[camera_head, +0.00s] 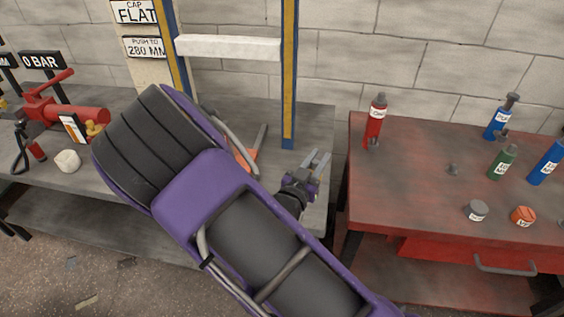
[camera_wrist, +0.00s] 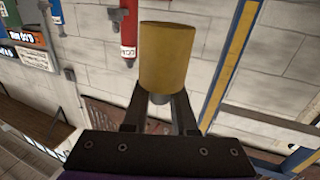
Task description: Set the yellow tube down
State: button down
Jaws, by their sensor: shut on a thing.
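The yellow tube (camera_wrist: 166,55) is a plain dull-yellow cylinder in the wrist view, at the end of my gripper (camera_wrist: 159,98). The two dark fingers close on its near end, and most of it sticks out beyond them. In the head view my gripper (camera_head: 319,156) is over the right end of the grey bench (camera_head: 318,122), close to the gap before the red bench. I cannot make out the tube in the head view. My purple arm covers much of the grey bench there.
A blue-and-yellow post (camera_head: 289,75) with a white crossbar (camera_head: 228,47) stands behind my gripper. A red pump (camera_head: 75,115) is at left. The red bench (camera_head: 405,190) holds a red bottle (camera_head: 375,120), a green bottle (camera_head: 503,162), blue bottles and small jars.

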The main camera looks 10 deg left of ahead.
notch_tip(320, 180, down, 10)
jog(key=shift+r+b, duration=0.2)
jog(key=shift+b, duration=0.65)
jog(key=shift+f, duration=0.1)
jog(key=c, duration=0.7)
grip_release()
jog(key=v, duration=1.2)
